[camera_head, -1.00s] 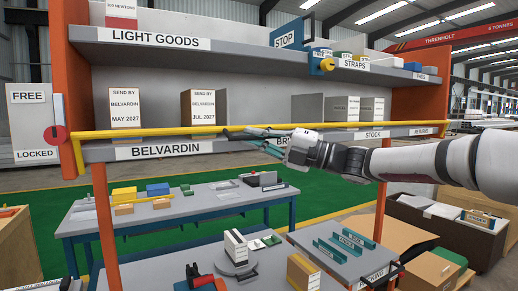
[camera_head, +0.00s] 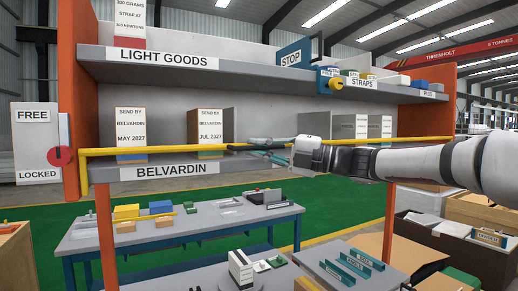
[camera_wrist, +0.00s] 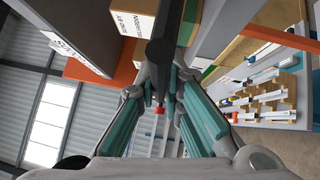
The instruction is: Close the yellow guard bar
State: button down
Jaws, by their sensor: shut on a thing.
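The yellow guard bar (camera_head: 370,144) runs nearly level across the front of the lower shelf. Its left end is near a red disc (camera_head: 60,157) beside the FREE/LOCKED sign (camera_head: 37,145). My gripper (camera_head: 240,148) comes in from the right, its teal fingers on the bar in front of the JUL 2027 box. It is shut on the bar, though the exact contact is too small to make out. In the wrist view, the teal fingers (camera_wrist: 160,105) lie either side of a dark shape that hides what is between them.
Boxes (camera_head: 130,135) stand behind the bar. An orange post (camera_head: 68,90) stands at left. A work table (camera_head: 165,236) with blocks and parts is below.

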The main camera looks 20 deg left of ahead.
jog(key=shift+r, duration=0.1)
jog(key=c, duration=1.7)
grip_release()
jog(key=d, duration=0.4)
jog(key=d+f, duration=0.1)
jog(key=d, duration=0.3)
jog(key=w+d, duration=0.1)
jog(key=d, duration=0.2)
jog(key=shift+d+f, duration=0.4)
